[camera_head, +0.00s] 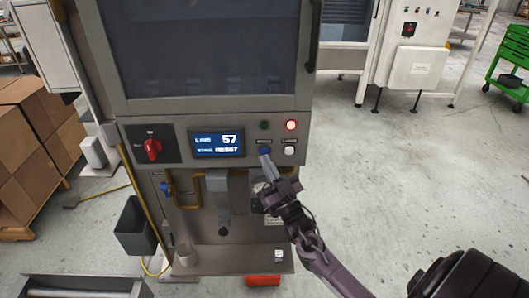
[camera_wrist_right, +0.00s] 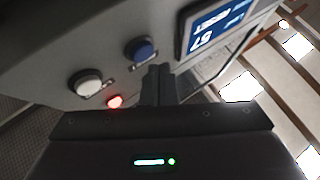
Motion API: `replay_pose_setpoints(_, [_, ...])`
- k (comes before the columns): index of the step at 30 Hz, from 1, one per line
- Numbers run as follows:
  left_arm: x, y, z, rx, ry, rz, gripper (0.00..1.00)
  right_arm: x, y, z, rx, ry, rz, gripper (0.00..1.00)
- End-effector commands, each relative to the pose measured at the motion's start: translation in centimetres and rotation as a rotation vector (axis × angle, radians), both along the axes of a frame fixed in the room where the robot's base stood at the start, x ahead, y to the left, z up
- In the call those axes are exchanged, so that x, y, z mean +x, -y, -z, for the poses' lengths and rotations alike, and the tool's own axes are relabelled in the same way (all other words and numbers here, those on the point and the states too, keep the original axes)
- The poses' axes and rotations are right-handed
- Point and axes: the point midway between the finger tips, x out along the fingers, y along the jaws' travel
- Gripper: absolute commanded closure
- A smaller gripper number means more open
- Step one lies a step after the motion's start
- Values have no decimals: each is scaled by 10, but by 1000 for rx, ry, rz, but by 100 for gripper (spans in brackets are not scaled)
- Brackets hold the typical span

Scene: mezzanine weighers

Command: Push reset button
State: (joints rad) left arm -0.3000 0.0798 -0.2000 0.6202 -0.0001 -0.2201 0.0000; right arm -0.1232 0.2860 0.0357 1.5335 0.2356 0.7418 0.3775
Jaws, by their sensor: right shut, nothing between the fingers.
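The control panel of the grey machine carries a blue push button (camera_head: 264,151) and a white push button (camera_head: 289,151), each with a small label that I cannot read surely. In the right wrist view the blue button (camera_wrist_right: 141,50) and white button (camera_wrist_right: 87,82) are both clear of the fingers. My right gripper (camera_head: 266,162) is shut and empty, its tips just below the blue button. In the wrist view its fingers (camera_wrist_right: 157,72) are beside the blue button; I cannot tell whether they touch the panel. My left gripper is not in view.
A lit red lamp (camera_head: 291,125) and a dark green lamp (camera_head: 264,125) sit above the buttons. A display (camera_head: 217,142) reads "LINE 57" and "RESET". A red rotary switch (camera_head: 152,149) is at left.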

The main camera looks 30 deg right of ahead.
Motion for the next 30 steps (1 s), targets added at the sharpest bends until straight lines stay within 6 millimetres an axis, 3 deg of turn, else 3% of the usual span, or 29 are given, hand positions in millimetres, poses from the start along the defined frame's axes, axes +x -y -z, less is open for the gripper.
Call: replay_pose_setpoints(30, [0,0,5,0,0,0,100,7,4,0,0,0,0,100])
